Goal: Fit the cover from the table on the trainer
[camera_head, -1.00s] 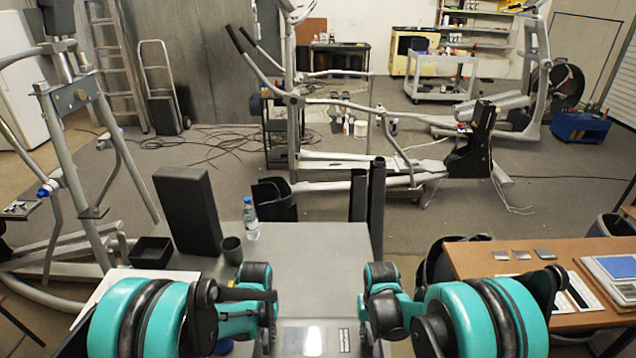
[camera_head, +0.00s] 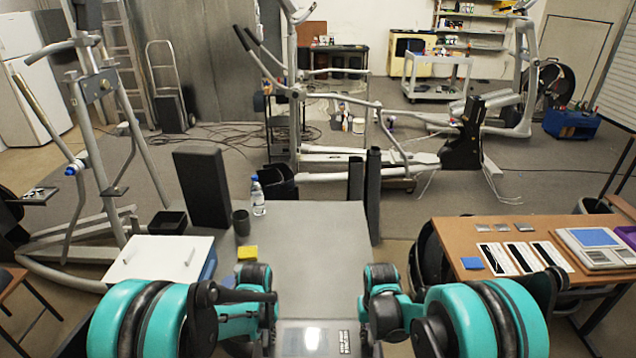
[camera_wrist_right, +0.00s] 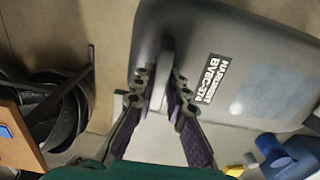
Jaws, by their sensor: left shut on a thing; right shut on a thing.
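A grey cover (camera_head: 300,338) with a black-and-white label is held between my two grippers at the bottom of the head view. My left gripper (camera_head: 262,325) is shut on its left side. My right gripper (camera_head: 369,325) is shut on its right side. In the right wrist view, the right gripper's fingers (camera_wrist_right: 167,75) close on a raised grip at the edge of the rounded grey cover (camera_wrist_right: 225,60). A silver elliptical trainer (camera_head: 340,160) with a dark housing (camera_head: 465,140) stands beyond the table. Which trainer takes the cover, I cannot tell.
A white box (camera_head: 160,258) stands left; a wooden desk (camera_head: 450,235) with a scale (camera_head: 600,248) stands right. More trainer frames flank the room.

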